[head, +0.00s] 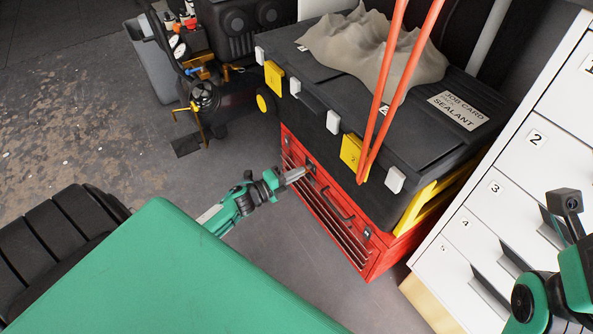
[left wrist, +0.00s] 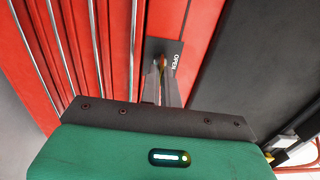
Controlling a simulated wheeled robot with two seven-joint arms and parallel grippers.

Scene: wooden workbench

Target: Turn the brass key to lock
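A red tool chest (head: 345,250) stands on the floor under a black case, and its slatted drawer front shows close up in the left wrist view (left wrist: 115,40). A dark lock plate (left wrist: 178,46) marked OPEN is on that front. The brass key (left wrist: 162,64) shows only as a small brass-coloured bit at the plate, mostly hidden by my fingers. My left gripper (head: 302,173) reaches the chest's upper left, and its fingertips (left wrist: 162,68) are close together on either side of the key, apparently closed on it. My right arm shows at the right edge; its fingers are out of view.
The black case (head: 440,150) with yellow latches carries a grey cloth (head: 370,50) and a label. A white numbered drawer cabinet (head: 520,180) is at right. Machinery (head: 205,95) stands at the back left. Floor left of the chest is clear.

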